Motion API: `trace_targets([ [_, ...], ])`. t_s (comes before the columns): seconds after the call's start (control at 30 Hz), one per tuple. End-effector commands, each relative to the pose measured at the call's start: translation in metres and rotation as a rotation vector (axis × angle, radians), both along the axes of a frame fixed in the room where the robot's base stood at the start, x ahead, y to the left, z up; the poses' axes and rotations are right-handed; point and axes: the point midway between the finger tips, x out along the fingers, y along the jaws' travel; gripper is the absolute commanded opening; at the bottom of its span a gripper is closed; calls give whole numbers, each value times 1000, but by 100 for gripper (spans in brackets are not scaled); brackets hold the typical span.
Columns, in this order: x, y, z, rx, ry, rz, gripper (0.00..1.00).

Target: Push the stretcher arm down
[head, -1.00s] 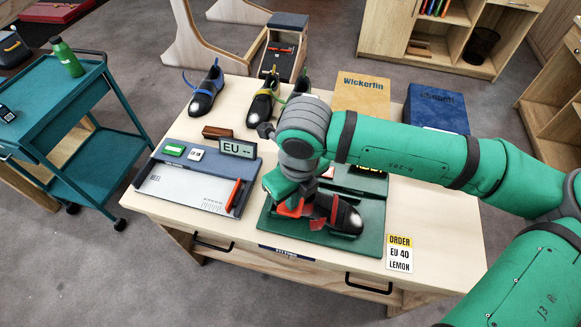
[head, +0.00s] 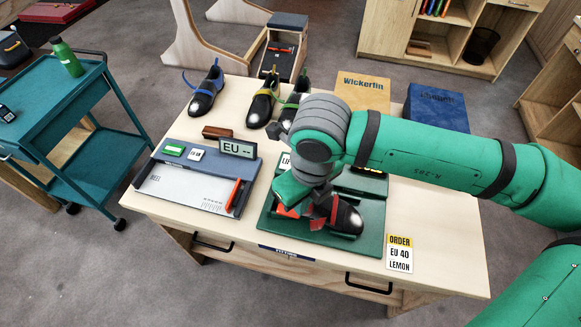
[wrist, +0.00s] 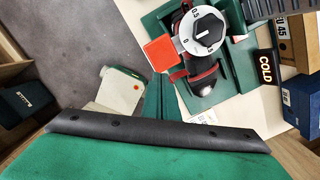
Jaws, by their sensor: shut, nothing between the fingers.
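The shoe stretcher's green base (head: 275,232) is at the front right of the table, with a dark shoe (head: 346,218) with red parts on it. A red piece, apparently the stretcher arm's pad (head: 287,211), shows at the shoe's left. In the wrist view the red pad (wrist: 160,53) stands beside a white numbered dial (wrist: 203,32), with the shoe (wrist: 203,82) below. My gripper (head: 288,194) is shut and empty, pointing down by the red pad in the head view. Its fingertips are partly hidden, and I cannot tell whether they touch the pad.
A measuring board (head: 190,188) with an EU display (head: 237,149) lies left of the base. Several shoes stand behind. A tan box (head: 362,92) and a blue box (head: 437,107) are at the back right. An order card (head: 399,254) is at the front edge.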

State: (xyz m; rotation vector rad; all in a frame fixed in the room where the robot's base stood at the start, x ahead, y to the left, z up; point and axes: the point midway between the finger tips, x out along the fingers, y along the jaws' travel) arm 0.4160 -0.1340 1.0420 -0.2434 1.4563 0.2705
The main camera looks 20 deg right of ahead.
Motion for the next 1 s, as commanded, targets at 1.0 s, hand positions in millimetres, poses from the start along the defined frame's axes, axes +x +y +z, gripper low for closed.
trace_targets([
  [1.0, -9, -3, 94, -1, 0, 1, 0],
])
